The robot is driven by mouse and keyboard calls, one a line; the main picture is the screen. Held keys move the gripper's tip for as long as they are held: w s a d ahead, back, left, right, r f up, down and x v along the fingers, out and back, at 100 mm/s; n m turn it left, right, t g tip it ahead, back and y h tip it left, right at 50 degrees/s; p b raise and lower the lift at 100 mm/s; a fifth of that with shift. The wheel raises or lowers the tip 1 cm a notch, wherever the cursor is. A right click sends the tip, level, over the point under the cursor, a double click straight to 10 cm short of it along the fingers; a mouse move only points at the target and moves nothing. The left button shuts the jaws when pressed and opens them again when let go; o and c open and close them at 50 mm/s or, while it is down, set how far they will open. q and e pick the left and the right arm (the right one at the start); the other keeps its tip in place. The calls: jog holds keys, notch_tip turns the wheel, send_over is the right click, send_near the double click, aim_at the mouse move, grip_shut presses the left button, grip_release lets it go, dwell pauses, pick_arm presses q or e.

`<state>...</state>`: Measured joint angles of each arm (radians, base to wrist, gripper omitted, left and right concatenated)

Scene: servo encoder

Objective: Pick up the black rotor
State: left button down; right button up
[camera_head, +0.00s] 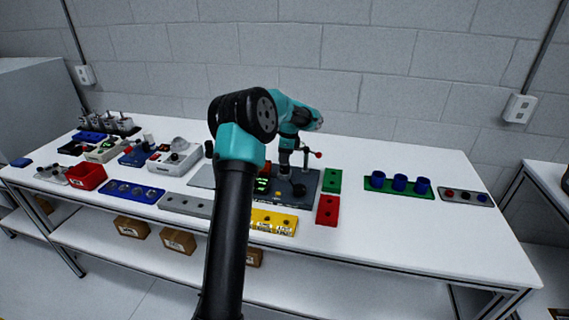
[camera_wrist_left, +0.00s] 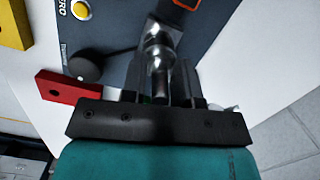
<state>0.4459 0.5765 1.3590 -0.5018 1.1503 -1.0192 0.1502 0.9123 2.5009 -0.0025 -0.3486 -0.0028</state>
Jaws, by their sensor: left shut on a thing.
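My left gripper (camera_head: 285,172) is over the dark grey station plate (camera_head: 312,181) in the middle of the table. In the left wrist view my left gripper (camera_wrist_left: 158,85) is shut on a shiny metal part (camera_wrist_left: 157,50), which stands between the fingers. I cannot tell whether this part belongs to the black rotor; the fingers and wrist hide its lower end. A round black knob (camera_wrist_left: 88,66) sits on the plate beside the gripper, near a yellow button (camera_wrist_left: 80,10). My right gripper is not in view.
A red block (camera_head: 327,210), a green block (camera_head: 332,180) and a yellow block (camera_head: 274,222) lie close around the plate. A red-tipped lever (camera_head: 318,155) stands behind. Blue cups on a green base (camera_head: 398,186) are to the right. Several devices crowd the left; the front right table is clear.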

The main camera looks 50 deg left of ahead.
pick_arm(q)
jog(key=shift+r, duration=0.25)
jog(key=shift+r, duration=1.65)
jog(key=s+d+r, duration=0.1)
jog(key=s+d, duration=0.9)
jog(key=d, duration=0.2)
jog(key=shift+s+r, duration=0.15)
jog(key=shift+s, duration=0.1)
jog(key=shift+w, duration=0.1)
